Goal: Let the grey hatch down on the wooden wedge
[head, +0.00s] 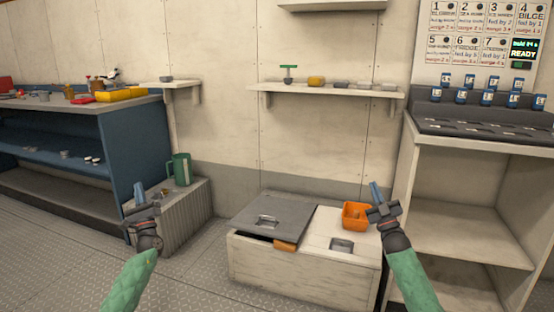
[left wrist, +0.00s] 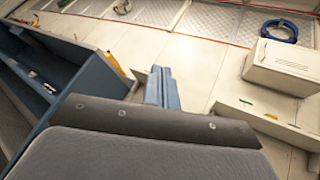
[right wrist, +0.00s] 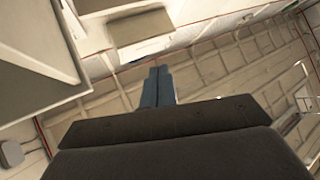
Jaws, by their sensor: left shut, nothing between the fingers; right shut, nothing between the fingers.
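The grey hatch (head: 268,219) lies over the left part of a white bench locker (head: 300,270). Its front edge is slightly raised, with a dark gap below. The wooden wedge (head: 285,245) sits in that gap near the hatch's front right corner, and the hatch appears to rest on it. My left gripper (head: 138,191) is shut and empty, raised left of the locker and apart from the hatch. It also shows in the left wrist view (left wrist: 161,85). My right gripper (head: 377,193) is shut and empty, raised by the locker's right end. It also shows in the right wrist view (right wrist: 157,85).
An orange bin (head: 355,215) stands on the locker's right part, behind a recessed handle (head: 342,245). A green mug (head: 181,169) stands on a grey ribbed box (head: 185,215) at left. A blue workbench (head: 130,130) is further left, and a shelf unit (head: 470,200) is at right.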

